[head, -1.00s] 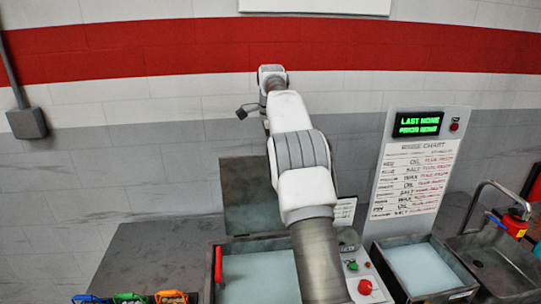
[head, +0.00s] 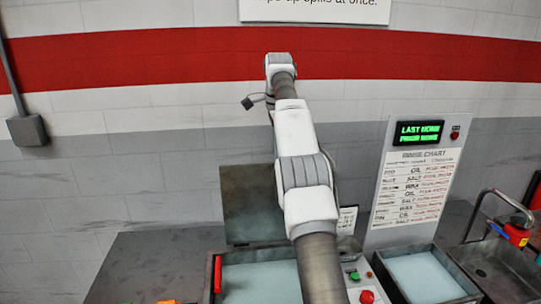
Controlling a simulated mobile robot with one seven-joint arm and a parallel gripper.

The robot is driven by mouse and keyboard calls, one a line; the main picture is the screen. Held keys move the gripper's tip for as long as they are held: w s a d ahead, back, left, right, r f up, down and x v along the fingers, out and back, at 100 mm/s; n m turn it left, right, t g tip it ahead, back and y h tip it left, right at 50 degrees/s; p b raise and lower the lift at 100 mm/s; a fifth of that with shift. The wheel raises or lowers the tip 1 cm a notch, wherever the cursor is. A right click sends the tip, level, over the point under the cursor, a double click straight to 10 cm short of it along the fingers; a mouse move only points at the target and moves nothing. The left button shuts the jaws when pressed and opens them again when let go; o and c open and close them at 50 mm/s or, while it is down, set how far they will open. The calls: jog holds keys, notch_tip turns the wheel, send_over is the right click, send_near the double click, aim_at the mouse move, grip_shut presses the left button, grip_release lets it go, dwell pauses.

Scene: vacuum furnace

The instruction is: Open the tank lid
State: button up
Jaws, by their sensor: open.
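The tank (head: 281,245) stands at the bottom middle of the head view, with pale blue fill showing inside. A dark grey flat panel, which looks like the tank lid (head: 249,205), stands raised against the wall side behind the tank, so the tank top is uncovered. A red handle (head: 217,274) stands upright at the tank's left edge. My arm reaches over the tank's right part and hides some of it and the panel's right edge. My gripper (head: 262,102) is high beyond the tank, open, mostly hidden behind my arm; only a dark finger-like part shows, apart from the lid.
Right of the tank are a green button (head: 354,275), a red button (head: 367,297), a second bath (head: 383,279) and a sink (head: 492,270) with a tap. A sign panel (head: 414,185) with a green display stands behind. The bench at left (head: 150,258) is mostly clear.

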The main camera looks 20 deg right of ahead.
jog(key=s+d+r, duration=0.6)
jog(key=s, duration=0.1)
jog(key=shift+s+d, duration=0.2)
jog(key=shift+d, duration=0.15)
